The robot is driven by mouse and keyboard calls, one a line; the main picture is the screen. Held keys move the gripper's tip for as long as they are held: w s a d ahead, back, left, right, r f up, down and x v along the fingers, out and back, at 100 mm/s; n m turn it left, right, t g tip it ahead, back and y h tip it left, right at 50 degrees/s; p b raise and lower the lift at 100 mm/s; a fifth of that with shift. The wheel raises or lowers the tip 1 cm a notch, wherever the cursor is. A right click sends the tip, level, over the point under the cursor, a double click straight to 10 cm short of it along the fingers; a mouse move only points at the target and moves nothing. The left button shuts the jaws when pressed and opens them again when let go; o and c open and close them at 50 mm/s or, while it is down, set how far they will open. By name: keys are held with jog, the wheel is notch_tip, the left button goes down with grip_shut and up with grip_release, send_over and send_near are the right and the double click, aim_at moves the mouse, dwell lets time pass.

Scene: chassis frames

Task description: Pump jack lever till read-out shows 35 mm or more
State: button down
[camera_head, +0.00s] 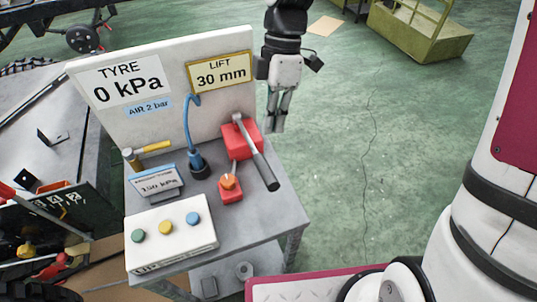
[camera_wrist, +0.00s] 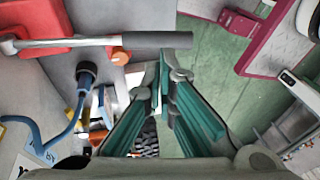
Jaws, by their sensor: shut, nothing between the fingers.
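The read-out board (camera_head: 220,70) shows LIFT 30 mm on its yellow-framed plate. The red jack (camera_head: 240,142) stands on the grey cart top. My gripper (camera_head: 273,125) points down just right of the jack, behind the grip end, shut and empty. In the wrist view the lever (camera_wrist: 155,40) lies across the upper left, and my fingertips (camera_wrist: 166,62) appear close beside its dark grip. Whether they touch it I cannot tell.
A red block with an orange top (camera_head: 230,185), a blue hose (camera_head: 190,130), a button box (camera_head: 170,235) and a small hammer (camera_head: 145,152) share the cart top. Green floor (camera_head: 350,150) is open to the right. A maroon-edged plate (camera_head: 300,288) lies in front.

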aim_at(267, 167)
jog(key=x, duration=0.9)
jog(key=shift+s+p, duration=0.1)
jog(key=shift+p, duration=0.25)
